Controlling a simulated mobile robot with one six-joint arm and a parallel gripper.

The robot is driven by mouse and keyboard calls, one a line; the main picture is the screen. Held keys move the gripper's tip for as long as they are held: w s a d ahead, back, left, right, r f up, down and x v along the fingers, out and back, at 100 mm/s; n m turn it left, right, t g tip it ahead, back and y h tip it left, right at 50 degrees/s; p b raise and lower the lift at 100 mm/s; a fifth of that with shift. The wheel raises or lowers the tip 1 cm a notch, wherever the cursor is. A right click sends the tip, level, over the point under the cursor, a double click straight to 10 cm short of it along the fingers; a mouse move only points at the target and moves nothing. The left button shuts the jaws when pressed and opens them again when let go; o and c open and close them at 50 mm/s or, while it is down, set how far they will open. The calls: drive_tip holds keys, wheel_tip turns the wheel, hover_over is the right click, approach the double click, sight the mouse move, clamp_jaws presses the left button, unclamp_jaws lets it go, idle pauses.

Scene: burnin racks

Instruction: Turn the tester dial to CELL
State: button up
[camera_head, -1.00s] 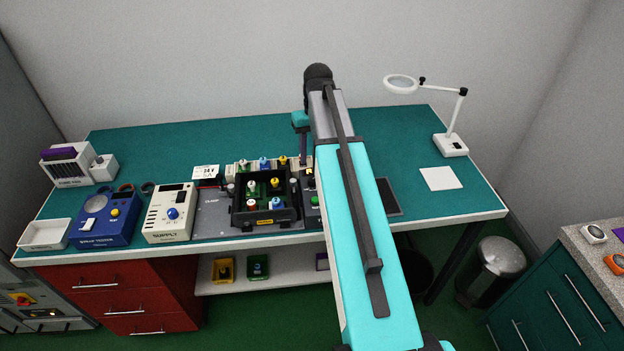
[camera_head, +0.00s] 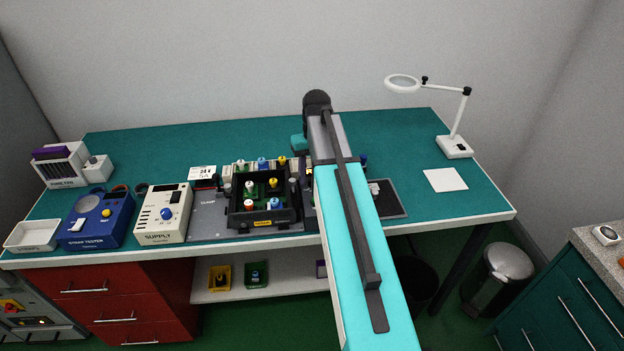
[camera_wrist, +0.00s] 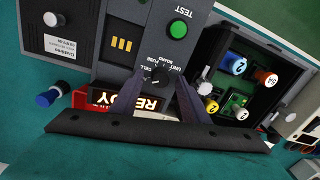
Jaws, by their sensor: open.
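The tester (camera_wrist: 133,61) fills the middle of the wrist view as a dark panel. Its black dial (camera_wrist: 158,76) has labels around it that read CELL and UNIT BOARD. I cannot clearly tell which label the dial points to. My gripper (camera_wrist: 160,84) is open, with one finger on each side of the dial. Whether the fingers touch it cannot be told. A green TEST button (camera_wrist: 178,29) is beyond the dial. In the head view my arm hides the gripper and most of the tester.
A black tray (camera_head: 262,222) with coloured-knob modules stands left of my arm, and it also shows in the wrist view (camera_wrist: 291,62). A supply box (camera_head: 152,231) and blue strap tester (camera_head: 92,238) stand further left. The bench right of the arm holds a lamp (camera_head: 453,146) and white sheet (camera_head: 445,180).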

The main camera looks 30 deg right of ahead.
drive_tip(key=shift+f, duration=0.15)
clamp_jaws()
drive_tip(key=shift+m, duration=0.4)
drive_tip(key=m, duration=0.3)
drive_tip(key=shift+m, duration=2)
unclamp_jaws()
